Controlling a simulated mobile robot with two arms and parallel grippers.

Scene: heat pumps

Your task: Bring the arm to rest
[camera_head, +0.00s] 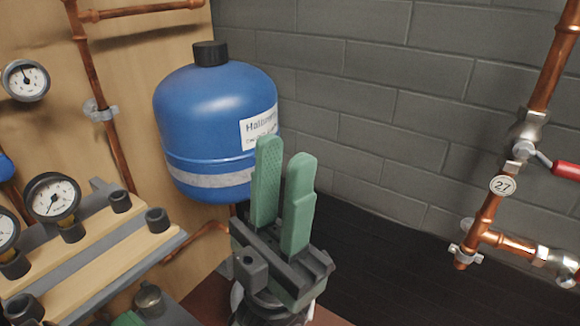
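My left gripper (284,202) stands upright in the lower middle of the head view, with two green fingers on a dark grey body. The fingers point up and are a small gap apart, with nothing seen between them. It is in front of the lower right part of a blue tank (215,115) and hides a bit of it. The gripper does not appear to hold anything. My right gripper is not in view.
Pressure gauges (53,197) and a wooden-faced manifold (90,265) fill the lower left. Copper pipes (92,80) run up the wooden panel. A grey block wall (370,90) stands behind.

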